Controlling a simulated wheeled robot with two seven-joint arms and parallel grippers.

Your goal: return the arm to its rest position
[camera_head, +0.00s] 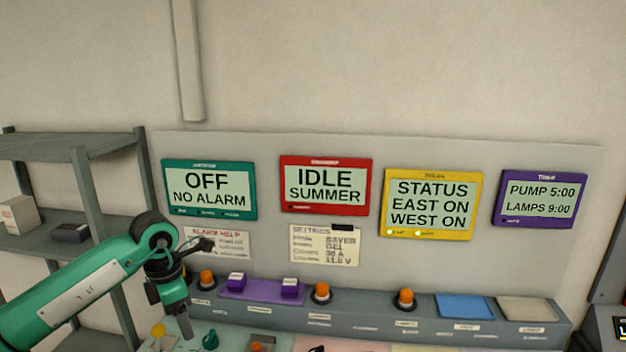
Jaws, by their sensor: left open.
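My left arm, teal with a pale label, reaches in from the lower left. Its left gripper (185,326) points down over the near part of the console, left of the orange-topped buttons. The grey fingers are seen from the side and the gap between them is hard to see. Nothing shows held in the gripper. My right gripper is out of view.
Four screens hang on the back panel (500,265): OFF (208,181), IDLE SUMMER (325,185), STATUS (432,204) and PUMP/LAMPS (540,191). Below is a ledge (380,318) with buttons, purple switches (289,287) and a blue pad (464,306). A shelf (70,147) stands left.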

